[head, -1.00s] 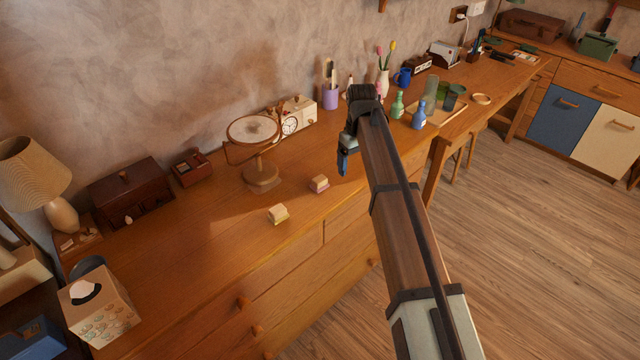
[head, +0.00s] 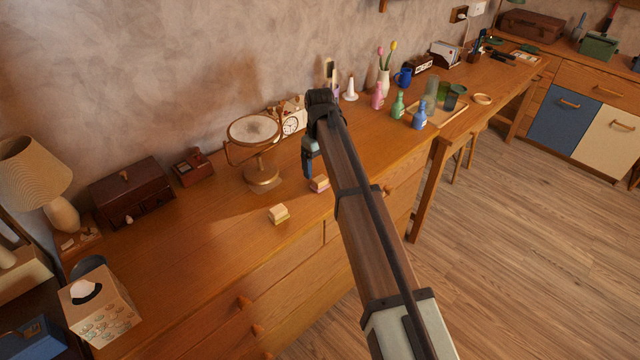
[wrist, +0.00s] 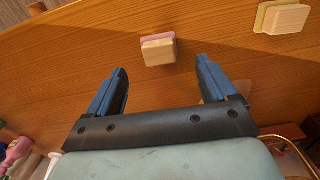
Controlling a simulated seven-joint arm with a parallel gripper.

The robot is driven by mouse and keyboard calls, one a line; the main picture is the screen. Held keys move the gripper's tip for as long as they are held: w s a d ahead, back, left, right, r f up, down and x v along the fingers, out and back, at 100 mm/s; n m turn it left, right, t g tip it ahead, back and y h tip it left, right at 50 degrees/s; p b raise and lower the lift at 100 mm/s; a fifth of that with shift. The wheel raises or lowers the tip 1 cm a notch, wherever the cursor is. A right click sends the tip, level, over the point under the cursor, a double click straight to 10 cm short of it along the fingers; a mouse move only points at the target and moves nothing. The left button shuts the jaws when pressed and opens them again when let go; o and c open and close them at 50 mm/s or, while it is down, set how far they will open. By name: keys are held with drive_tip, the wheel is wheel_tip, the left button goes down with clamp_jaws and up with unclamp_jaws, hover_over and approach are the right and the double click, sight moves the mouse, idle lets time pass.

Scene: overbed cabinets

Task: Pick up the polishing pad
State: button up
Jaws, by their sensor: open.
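Two small pads with pale wooden block tops lie on the dresser top; I cannot tell which one the task names. The pad with a pink base (head: 320,185) lies just beside my gripper (head: 310,170) in the head view. In the wrist view this pink-based pad (wrist: 158,51) shows just beyond and between my open, empty blue fingers (wrist: 162,75). The pad with a yellowish base (head: 279,214) lies nearer the dresser's front left, and in the wrist view (wrist: 284,18) it is at the upper right. My gripper points down above the dresser, touching neither pad.
A round mirror on a stand (head: 262,178) stands left of my gripper, with a clock (head: 291,124) behind. A white cone (head: 351,88) and bottles (head: 397,105) stand to the right.

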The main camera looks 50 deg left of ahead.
sight(320, 179)
drive_tip(key=shift+f, duration=3.1)
drive_tip(key=shift+c, duration=0.2)
drive_tip(key=c, duration=1.1)
